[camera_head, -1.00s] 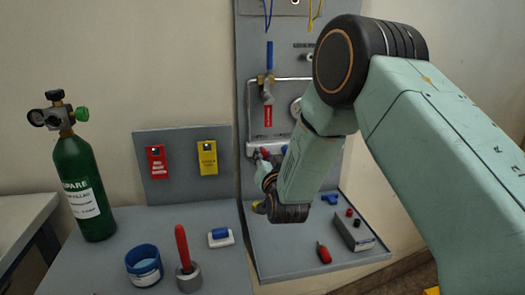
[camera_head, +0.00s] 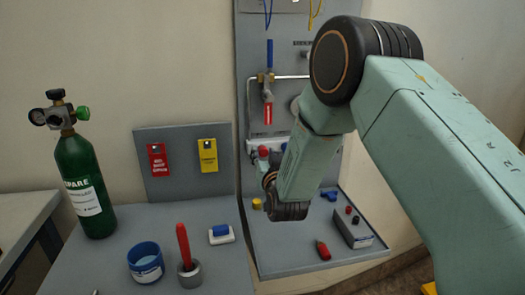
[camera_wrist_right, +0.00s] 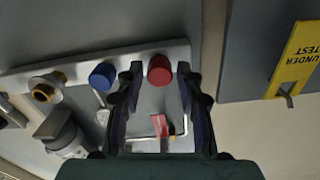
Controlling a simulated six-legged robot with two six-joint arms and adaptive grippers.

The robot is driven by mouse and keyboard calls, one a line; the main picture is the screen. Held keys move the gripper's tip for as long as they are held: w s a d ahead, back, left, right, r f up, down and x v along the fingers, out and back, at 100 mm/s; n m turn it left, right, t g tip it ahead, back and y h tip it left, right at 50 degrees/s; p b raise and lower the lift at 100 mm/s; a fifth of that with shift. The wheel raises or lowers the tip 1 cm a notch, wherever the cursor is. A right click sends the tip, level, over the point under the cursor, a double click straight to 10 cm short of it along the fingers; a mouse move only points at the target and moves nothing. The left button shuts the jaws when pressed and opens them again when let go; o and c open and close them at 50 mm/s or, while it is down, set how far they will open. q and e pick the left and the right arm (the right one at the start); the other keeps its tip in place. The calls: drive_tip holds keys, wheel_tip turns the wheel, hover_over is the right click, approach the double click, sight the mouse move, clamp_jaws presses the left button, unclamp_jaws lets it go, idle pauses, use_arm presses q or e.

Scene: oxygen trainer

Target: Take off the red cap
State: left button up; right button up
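The red cap (camera_head: 263,151) sits on the white manifold bar of the upright panel, left of a blue cap (camera_head: 284,147). In the right wrist view the red cap (camera_wrist_right: 159,69) shows between and beyond my right gripper's fingertips (camera_wrist_right: 160,75). The fingers are apart, one on each side of it in the picture, and I see no clear contact. In the head view my right gripper (camera_head: 269,179) is mostly hidden behind its wrist, just below the red cap. My left gripper is not in view.
The blue cap (camera_wrist_right: 102,76) and a brass fitting (camera_wrist_right: 45,87) sit along the same bar. A valve with a blue handle (camera_head: 269,55) is above. A yellow cap (camera_head: 257,204), a red-handled tool (camera_head: 323,250) and a grey box (camera_head: 354,230) lie on the shelf below.

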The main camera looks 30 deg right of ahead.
drive_tip(key=shift+o, duration=0.8)
drive_tip(key=shift+s, duration=0.1)
drive_tip(key=shift+p+v, duration=0.4)
drive_tip(key=shift+v, duration=0.7)
drive_tip(key=shift+s, duration=0.1)
drive_tip(key=m+b, duration=0.1)
drive_tip(key=m, duration=0.2)
drive_tip(key=shift+f, duration=0.1)
drive_tip(key=shift+m, duration=0.3)
